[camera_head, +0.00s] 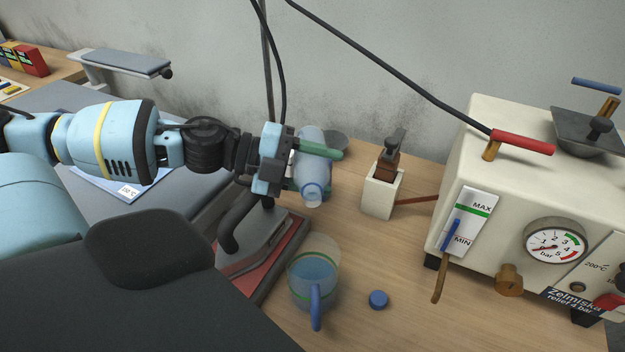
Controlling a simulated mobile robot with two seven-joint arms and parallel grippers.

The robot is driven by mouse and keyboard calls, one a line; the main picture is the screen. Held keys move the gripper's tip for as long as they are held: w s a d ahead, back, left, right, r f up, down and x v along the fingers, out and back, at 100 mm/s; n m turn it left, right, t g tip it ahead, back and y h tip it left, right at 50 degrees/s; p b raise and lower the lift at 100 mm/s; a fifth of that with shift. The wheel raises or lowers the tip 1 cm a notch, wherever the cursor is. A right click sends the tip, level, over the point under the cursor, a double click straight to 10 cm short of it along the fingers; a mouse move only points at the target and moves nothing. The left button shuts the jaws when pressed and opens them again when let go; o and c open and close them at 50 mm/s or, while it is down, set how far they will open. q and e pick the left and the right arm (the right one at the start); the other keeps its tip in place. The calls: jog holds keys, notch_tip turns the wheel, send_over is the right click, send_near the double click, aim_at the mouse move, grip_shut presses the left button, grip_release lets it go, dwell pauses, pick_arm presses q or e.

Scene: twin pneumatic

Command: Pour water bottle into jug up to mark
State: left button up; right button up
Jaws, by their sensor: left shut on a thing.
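My left gripper (292,155) is shut on a clear bluish water bottle (313,181). It holds the bottle tilted above the table, with the open neck pointing down toward the front. The jug (304,298) is clear, with a blue handle and a green line around its upper part, and stands on the wooden table below the bottle. Bluish water (314,268) shows inside the jug; its exact level against the green line is hard to tell. No stream between bottle and jug can be made out. My right gripper is not in view.
A blue cap (378,299) lies right of the jug. An iron (262,240) on a red-edged rest stands left of it. A cream boiler (500,180) with gauge and hose fills the right. A small white holder (381,192) stands behind. Bare table (400,250) lies between.

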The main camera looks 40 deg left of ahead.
pick_arm(q)
jog(key=shift+s+d+f+m, duration=0.15)
jog(key=shift+f+m, duration=0.15)
dwell(0.6)
jog(key=shift+m+t, duration=0.3)
jog(key=shift+m, duration=0.2)
dwell(2.3)
